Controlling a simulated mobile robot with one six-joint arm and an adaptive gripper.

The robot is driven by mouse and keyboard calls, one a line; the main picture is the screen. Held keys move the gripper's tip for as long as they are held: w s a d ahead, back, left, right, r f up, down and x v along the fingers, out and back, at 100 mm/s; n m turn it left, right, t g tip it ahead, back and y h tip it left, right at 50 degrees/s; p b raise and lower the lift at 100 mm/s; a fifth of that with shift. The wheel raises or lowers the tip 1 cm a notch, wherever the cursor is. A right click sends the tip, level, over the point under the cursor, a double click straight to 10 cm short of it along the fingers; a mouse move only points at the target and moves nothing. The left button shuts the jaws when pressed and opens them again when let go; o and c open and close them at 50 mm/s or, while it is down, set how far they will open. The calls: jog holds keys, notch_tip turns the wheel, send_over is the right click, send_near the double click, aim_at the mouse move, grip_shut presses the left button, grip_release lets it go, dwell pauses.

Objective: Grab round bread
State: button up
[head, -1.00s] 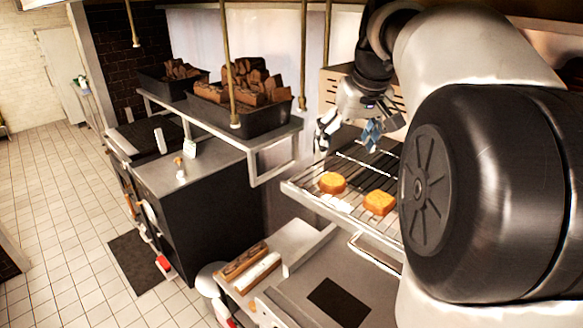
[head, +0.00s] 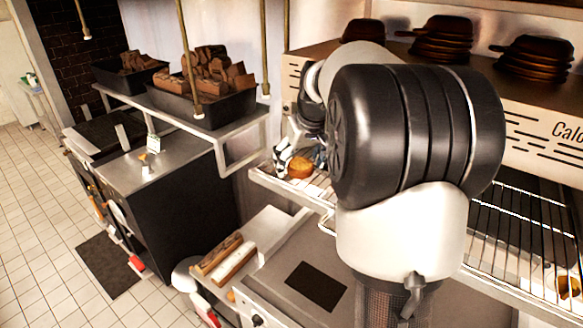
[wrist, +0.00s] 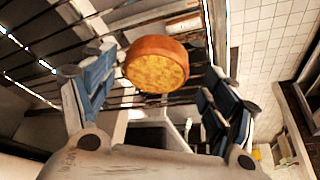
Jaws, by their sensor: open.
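The round bread (head: 300,167) sits on the wire rack (head: 266,183) at its left end, partly behind my arm. In the wrist view the round bread (wrist: 157,64) shows a golden face and a browner side. It lies between and a little beyond my gripper's (wrist: 158,85) two open, blue-padded fingers, with a gap on each side. In the head view my gripper (head: 287,158) is at the bread's left; its far finger is hidden. Another bread piece that stood on the rack is hidden behind my arm in the head view.
Another piece of bread (head: 568,287) shows at the rack's far right. Dark pans (head: 442,38) stand on the shelf above. Two bins of wood (head: 205,92) stand on the shelf at left. A counter (head: 325,262) lies below the rack.

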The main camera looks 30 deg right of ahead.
jog(key=c, duration=1)
jog(key=shift+d, duration=0.1)
